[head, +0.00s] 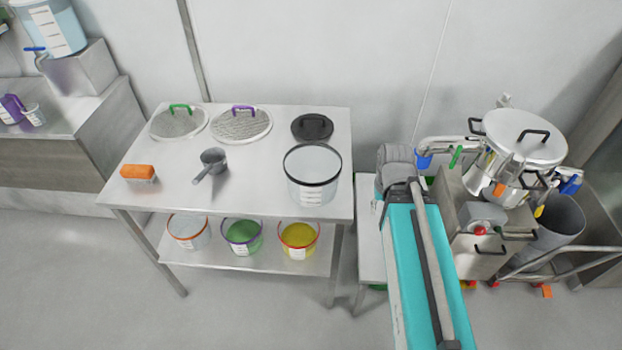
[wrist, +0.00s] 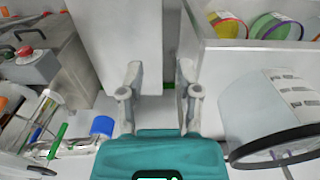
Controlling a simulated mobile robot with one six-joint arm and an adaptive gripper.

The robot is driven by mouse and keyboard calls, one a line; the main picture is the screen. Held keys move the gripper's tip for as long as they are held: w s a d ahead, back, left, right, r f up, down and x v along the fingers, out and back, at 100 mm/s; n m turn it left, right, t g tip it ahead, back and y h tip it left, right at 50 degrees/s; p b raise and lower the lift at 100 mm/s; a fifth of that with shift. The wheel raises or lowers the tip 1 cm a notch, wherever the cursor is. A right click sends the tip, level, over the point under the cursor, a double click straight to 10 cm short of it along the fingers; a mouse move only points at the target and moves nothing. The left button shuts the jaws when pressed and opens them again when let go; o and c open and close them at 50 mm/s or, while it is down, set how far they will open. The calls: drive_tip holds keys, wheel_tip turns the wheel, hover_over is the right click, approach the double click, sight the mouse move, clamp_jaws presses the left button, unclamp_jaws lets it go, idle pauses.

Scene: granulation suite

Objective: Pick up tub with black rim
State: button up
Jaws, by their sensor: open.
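The tub with black rim (head: 313,181) is a clear, pale tub with a white label. It stands upright at the right front of the steel table (head: 255,190) and looks empty. In the wrist view the tub (wrist: 262,105) is at the right, its rim toward the bottom edge. My gripper (wrist: 158,85) is open and empty, with its two fingers apart. It is beside the tub, not around it, and nothing is between the fingers. In the head view my arm is just right of the table, and the fingertips are hard to make out.
On the table are a black lid (head: 312,127), two sieve lids (head: 241,126), a grey scoop (head: 211,163) and an orange brush (head: 138,172). Several coloured-rim tubs (head: 242,236) stand on the lower shelf. A crowded cart (head: 487,240) with a large steel pot (head: 520,137) stands at the right.

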drive_tip(key=shift+w, duration=0.1)
drive_tip(key=w+a+r+m+p, duration=0.4)
drive_tip(key=w+a+m, duration=0.1)
drive_tip(key=w, duration=0.2)
drive_tip(key=w+a+r+m+p, duration=0.4)
drive_tip(key=w+a+m, duration=0.2)
drive_tip(key=w, duration=0.1)
drive_tip(key=w+a+r+m+p, duration=0.4)
drive_tip(key=w+a+m, duration=0.1)
drive_tip(key=w+m, duration=0.1)
drive_tip(key=shift+w+a+r+g+p, duration=0.15)
drive_tip(key=shift+w+a+r+p, duration=0.05)
drive_tip(key=shift+w, duration=0.25)
drive_tip(key=shift+w+a+r+g+p, duration=0.15)
drive_tip(key=shift+w+a+r+p, duration=0.05)
drive_tip(key=shift+w, duration=0.25)
drive_tip(key=shift+w+a+r+m, duration=0.15)
drive_tip(key=shift+w+a+m, duration=0.15)
drive_tip(key=shift+a+m, duration=0.35)
drive_tip(key=shift+d, duration=0.1)
wheel_tip(320, 180, down, 9)
drive_tip(key=b, duration=0.8)
drive_tip(key=shift+s+r, duration=0.2)
drive_tip(key=shift+f, duration=0.15)
